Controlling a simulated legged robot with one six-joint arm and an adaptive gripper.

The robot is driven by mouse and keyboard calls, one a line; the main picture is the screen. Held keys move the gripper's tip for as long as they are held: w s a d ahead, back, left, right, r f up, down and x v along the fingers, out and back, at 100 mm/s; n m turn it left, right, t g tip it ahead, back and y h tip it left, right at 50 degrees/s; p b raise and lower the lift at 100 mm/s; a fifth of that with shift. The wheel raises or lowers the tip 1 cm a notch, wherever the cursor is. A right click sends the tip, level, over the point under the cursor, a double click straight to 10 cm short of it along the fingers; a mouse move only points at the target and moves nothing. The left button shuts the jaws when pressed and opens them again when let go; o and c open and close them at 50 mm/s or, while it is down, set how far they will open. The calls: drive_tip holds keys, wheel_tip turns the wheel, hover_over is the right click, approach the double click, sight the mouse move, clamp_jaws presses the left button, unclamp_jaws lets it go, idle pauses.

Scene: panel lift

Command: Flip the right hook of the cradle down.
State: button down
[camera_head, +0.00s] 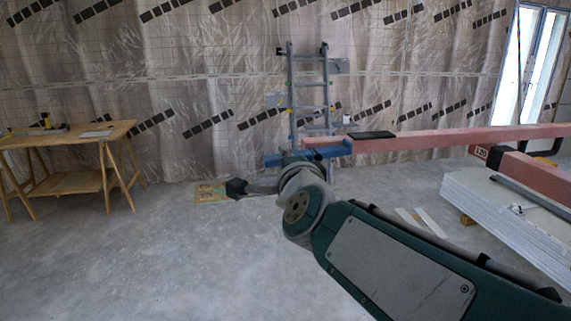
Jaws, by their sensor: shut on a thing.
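The cradle shows as a long pink bar (440,140) across the right half of the view, with a blue part (333,150) at its left end. A flat black piece (374,135) lies on top of this bar. Another pink bar (535,176) enters at the right edge, with black fittings on it. I cannot tell which of these pieces is the right hook. My arm reaches from the bottom right to the middle, and its forward joints cover part of the blue end. My gripper cannot be made out behind them.
A ladder (291,95) leans at the back wall. A wooden trestle table (60,140) stands at the left. A stack of white panels (510,222) lies at the right, under the nearer pink bar. A dark block (237,188) is left of my arm. The left floor is clear.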

drive_tip(key=shift+r+m, duration=0.2)
drive_tip(key=shift+m, duration=0.2)
idle(0.3)
drive_tip(key=c, duration=0.6)
unclamp_jaws()
drive_tip(key=shift+c, duration=0.2)
drive_tip(key=shift+d, duration=0.1)
drive_tip(key=v, duration=1.2)
